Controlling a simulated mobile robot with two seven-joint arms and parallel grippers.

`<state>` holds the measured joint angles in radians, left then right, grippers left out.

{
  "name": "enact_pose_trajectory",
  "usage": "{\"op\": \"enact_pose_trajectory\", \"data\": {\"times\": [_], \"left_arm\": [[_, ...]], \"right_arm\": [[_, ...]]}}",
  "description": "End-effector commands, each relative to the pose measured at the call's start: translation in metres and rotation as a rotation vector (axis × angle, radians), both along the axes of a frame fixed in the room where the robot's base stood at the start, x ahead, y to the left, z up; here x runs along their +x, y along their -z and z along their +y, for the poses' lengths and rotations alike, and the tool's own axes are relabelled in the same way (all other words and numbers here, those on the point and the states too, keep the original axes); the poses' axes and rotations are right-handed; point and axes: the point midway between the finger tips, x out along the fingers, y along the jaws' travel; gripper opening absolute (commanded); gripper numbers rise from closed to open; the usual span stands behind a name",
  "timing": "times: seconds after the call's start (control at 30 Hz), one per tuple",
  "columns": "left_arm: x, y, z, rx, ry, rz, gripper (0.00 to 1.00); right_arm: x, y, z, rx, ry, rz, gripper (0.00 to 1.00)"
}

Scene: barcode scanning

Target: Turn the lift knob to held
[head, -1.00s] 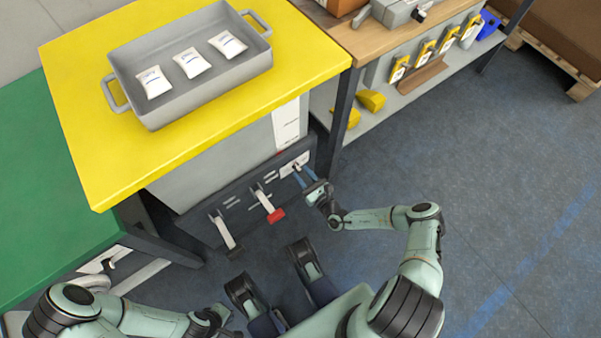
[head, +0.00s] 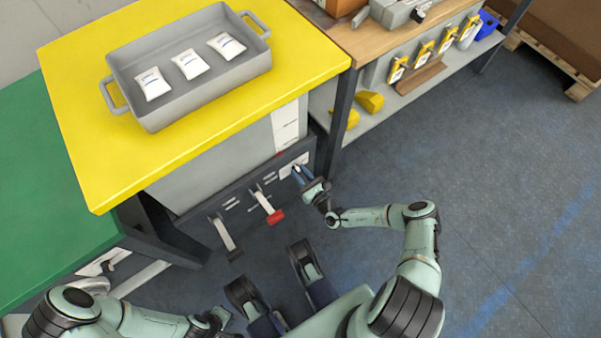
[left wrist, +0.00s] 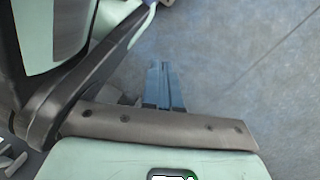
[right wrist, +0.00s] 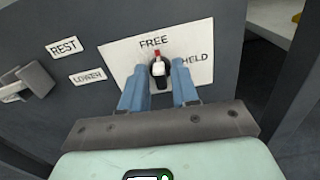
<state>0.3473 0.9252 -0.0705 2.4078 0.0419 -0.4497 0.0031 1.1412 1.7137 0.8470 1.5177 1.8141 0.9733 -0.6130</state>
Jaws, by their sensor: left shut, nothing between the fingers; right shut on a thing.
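The lift knob (right wrist: 159,72) is on the dark panel under the yellow table, a small dark knob with a white and red pointer. Its pointer is up, toward the word FREE on the white label plate (right wrist: 122,60); HELD is printed to the right. My right gripper (right wrist: 159,84) has its blue fingers on either side of the knob and is shut on it. In the head view my right gripper (head: 300,174) is at the panel's right end and hides the knob. My left gripper (left wrist: 165,84) is shut and empty, low over the floor, away from the panel.
A lever with a red end (head: 275,216) and one with a dark end (head: 235,253) stick out from the panel left of the knob. REST and LOWER labels (right wrist: 62,47) are beside them. A grey tray (head: 205,93) with white packets stands on the yellow table (head: 90,120). Floor to the right is clear.

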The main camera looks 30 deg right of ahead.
Motion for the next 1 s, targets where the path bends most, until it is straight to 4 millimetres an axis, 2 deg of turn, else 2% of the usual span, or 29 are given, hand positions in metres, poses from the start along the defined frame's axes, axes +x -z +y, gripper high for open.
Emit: {"op": "enact_pose_trajectory", "data": {"times": [0.43, 1.0], "left_arm": [[0.027, -0.017, -0.003, 0.006, 0.009, -0.089, 0.00], [0.020, -0.012, -0.002, 0.005, 0.006, -0.066, 0.00]], "right_arm": [[-0.001, 0.000, -0.001, 0.346, 0.001, 0.027, 0.00], [-0.001, 0.002, -0.002, 0.886, 0.000, 0.071, 0.00]]}}
